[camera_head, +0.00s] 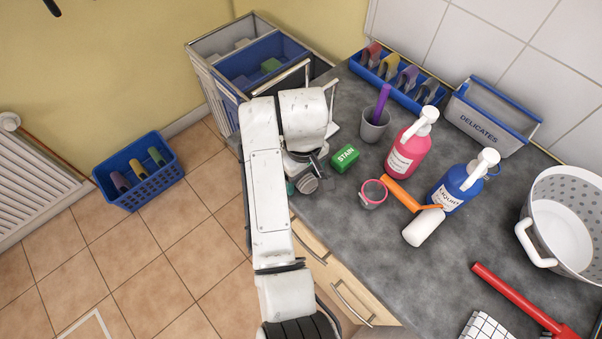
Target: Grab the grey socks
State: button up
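A small grey ribbed bundle (308,183), which looks like the grey socks, is at the counter's left edge. My gripper (304,162) is right at it, pointing down from my white arm. My arm hides most of the gripper. I cannot tell whether the fingers are around the bundle or only beside it. A small teal patch (290,188) shows just left of the bundle.
A green stain box (345,158), a pink-rimmed cup (373,194) and a grey cup (375,124) stand close by to the right. Pink (408,150) and blue (459,187) bottles stand farther right. A blue basket (140,190) is on the floor.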

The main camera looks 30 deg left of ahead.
jog(key=c, duration=1)
jog(key=shift+r, duration=0.15)
jog(key=shift+c, duration=0.2)
